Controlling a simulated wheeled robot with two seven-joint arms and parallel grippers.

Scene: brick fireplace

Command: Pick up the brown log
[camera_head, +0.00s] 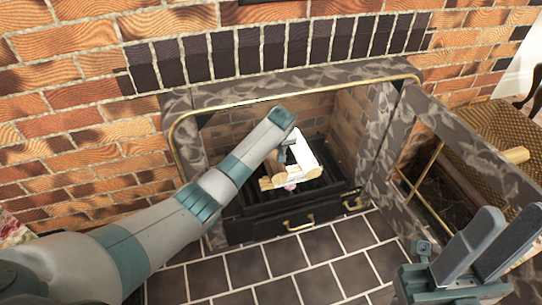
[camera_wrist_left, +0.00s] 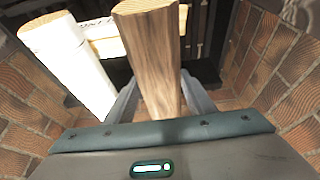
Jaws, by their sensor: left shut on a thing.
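The brown log (camera_wrist_left: 155,60) is a wood-grained stick that stands out between the two fingers of my left gripper (camera_wrist_left: 165,97) in the left wrist view. The gripper is shut on it. In the head view my left gripper (camera_head: 287,158) reaches into the fireplace opening over the dark grate; the brown log is mostly hidden there by the gripper and other wood. A white log (camera_wrist_left: 70,60) lies beside the brown log, and it also shows in the head view (camera_head: 304,152). My right gripper (camera_head: 508,212) is open and empty at the lower right.
The fireplace has a marbled surround (camera_head: 385,140) with a brass trim and an open door (camera_head: 440,180) at the right. A drawer with brass handles (camera_head: 298,224) is below the grate. The dark tiled floor (camera_head: 300,255) in front is clear.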

